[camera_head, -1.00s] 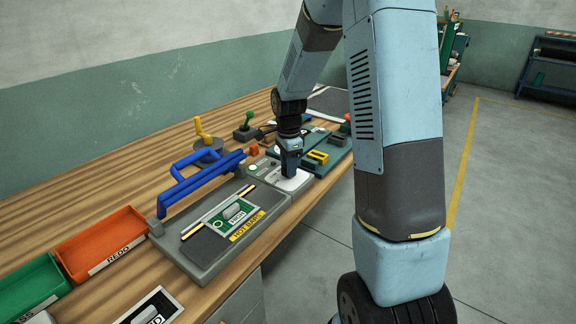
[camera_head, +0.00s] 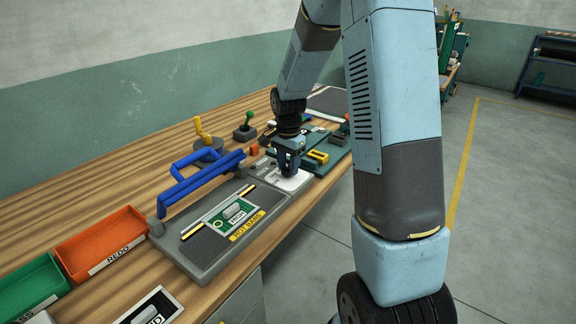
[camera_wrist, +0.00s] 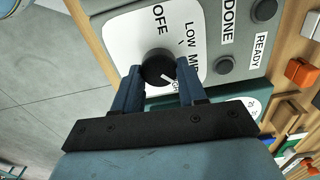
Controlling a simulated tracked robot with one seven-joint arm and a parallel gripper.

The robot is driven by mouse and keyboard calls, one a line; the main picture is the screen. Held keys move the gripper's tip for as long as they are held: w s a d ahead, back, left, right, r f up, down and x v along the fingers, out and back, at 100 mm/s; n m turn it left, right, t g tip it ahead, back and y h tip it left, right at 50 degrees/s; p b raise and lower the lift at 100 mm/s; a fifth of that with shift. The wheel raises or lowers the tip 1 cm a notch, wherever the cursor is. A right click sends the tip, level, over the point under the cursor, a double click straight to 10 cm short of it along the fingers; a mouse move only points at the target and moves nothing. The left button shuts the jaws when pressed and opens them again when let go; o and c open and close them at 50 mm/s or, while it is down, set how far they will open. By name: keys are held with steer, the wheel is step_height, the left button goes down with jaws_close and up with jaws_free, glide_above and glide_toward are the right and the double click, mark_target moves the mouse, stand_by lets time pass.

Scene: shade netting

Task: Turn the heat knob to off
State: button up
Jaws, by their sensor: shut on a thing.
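The heat knob (camera_wrist: 157,64) is a dark round knob on a white dial plate (camera_wrist: 122,40) in the wrist view. The plate carries the labels OFF, LOW and a partly covered MI-. My gripper (camera_wrist: 159,82) is shut on the knob, with one blue finger on each side. A white pointer mark on the knob slants to the lower right, away from OFF and towards the right finger. Lettering beside that finger is mostly hidden. In the head view my gripper (camera_head: 289,160) reaches down over the white plate (camera_head: 291,181), and the knob is largely hidden.
A hot-bar press with a blue handle (camera_head: 200,179) stands left of the dial unit. Beside the dial are a DONE label (camera_wrist: 230,20) and round buttons. A green fixture (camera_head: 331,155) lies behind, orange (camera_head: 100,243) and green trays (camera_head: 32,289) in front left.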

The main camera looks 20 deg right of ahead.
steer(key=n, duration=0.6)
steer(key=shift+a, duration=0.1)
steer(key=n, duration=0.6)
steer(key=shift+a+n, duration=0.15)
steer(key=shift+n, duration=0.25)
steer(key=n, duration=0.6)
steer(key=shift+a, duration=0.1)
steer(key=n, duration=0.5)
steer(key=shift+s+n, duration=0.1)
steer(key=shift+n, duration=0.2)
steer(key=o, duration=1.1)
steer(key=shift+c, duration=0.2)
